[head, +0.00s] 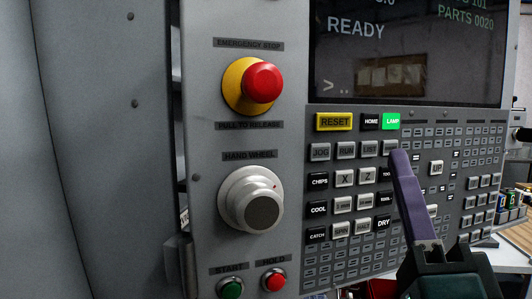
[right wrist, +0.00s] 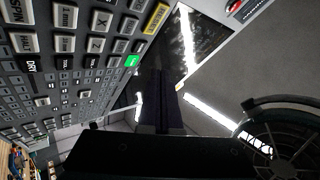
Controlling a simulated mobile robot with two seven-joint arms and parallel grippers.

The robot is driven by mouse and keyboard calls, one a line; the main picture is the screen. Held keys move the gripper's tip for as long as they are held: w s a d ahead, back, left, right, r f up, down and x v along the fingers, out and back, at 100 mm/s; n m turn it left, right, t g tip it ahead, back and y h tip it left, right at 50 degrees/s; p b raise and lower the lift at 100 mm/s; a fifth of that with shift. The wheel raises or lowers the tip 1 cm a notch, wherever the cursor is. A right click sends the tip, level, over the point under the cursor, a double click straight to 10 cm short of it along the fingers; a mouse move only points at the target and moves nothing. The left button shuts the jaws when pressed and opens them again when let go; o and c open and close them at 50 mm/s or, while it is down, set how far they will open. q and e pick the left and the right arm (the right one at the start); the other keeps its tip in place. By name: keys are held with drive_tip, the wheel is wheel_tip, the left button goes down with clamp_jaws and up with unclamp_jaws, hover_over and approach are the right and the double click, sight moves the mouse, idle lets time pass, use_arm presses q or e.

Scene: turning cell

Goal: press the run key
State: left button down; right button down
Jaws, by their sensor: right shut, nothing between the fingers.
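The run key (head: 346,150) is a grey key marked RUN on the control panel, between the JOG key and the LIST key in the head view. It is uncovered. My right gripper (head: 400,160) has purple fingers, shut and empty, with the tips in front of the panel just right of the LIST key. The tips are to the right of the run key; whether they touch the panel I cannot tell. In the right wrist view the fingers (right wrist: 166,105) show dark and together, beside the keys. My left gripper is not in view.
A yellow RESET key (head: 335,121) and a lit green LAMP key (head: 391,121) sit above. The screen (head: 410,50) reads READY. A red emergency stop (head: 262,82), a hand wheel (head: 252,200), a green start button (head: 231,288) and a red hold button (head: 274,280) are at left.

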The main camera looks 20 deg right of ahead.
sight(346, 151)
drive_tip(key=shift+w+b, duration=1.3)
drive_tip(key=shift+w, duration=1.9)
drive_tip(key=shift+w+b, duration=0.3)
drive_tip(key=shift+w, duration=0.1)
drive_tip(key=shift+w+b, duration=0.3)
drive_tip(key=shift+w, duration=0.05)
drive_tip(key=shift+s+p, duration=0.45)
drive_tip(key=shift+s, duration=0.3)
